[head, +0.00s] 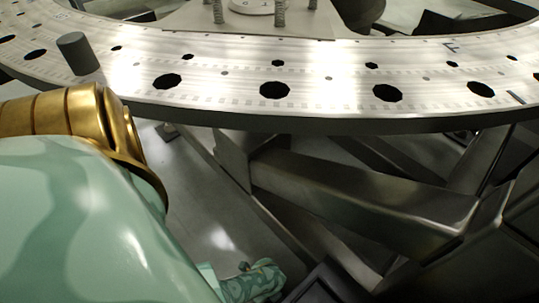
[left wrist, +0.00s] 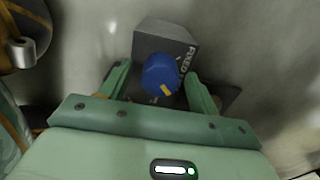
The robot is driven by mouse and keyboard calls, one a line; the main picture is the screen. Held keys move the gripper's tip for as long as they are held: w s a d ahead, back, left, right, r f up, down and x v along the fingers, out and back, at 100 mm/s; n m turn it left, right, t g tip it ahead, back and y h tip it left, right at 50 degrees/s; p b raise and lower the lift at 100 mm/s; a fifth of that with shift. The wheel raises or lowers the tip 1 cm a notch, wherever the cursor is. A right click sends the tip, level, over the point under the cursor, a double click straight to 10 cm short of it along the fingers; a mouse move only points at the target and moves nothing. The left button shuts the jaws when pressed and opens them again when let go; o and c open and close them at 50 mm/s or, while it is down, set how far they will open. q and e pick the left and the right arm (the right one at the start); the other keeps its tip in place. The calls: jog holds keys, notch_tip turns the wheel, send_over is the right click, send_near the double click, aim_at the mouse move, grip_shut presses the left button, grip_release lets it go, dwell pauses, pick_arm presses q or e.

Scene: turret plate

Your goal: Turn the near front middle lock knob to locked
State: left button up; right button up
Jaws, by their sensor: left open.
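A blue knob (left wrist: 160,75) with a yellow-orange mark on its lower right side shows in the left wrist view. It sits on a dark grey block (left wrist: 165,36) with white lettering that reads in part "FIXED". My left gripper (left wrist: 156,71) is open, with one green finger on each side of the knob. I cannot tell whether either finger touches it. In the head view the knob does not show, and my green and gold left arm fills the lower left. My right gripper is in neither view.
A silver turret ring (head: 325,92) with black holes curves across the head view. A dark cylinder (head: 76,53) stands on its left part. Metal beams (head: 365,190) run below the ring. A grey cylindrical part (left wrist: 22,51) is at the left wrist view's left edge.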

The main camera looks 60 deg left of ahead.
pick_arm(q)
jog(key=c, duration=1)
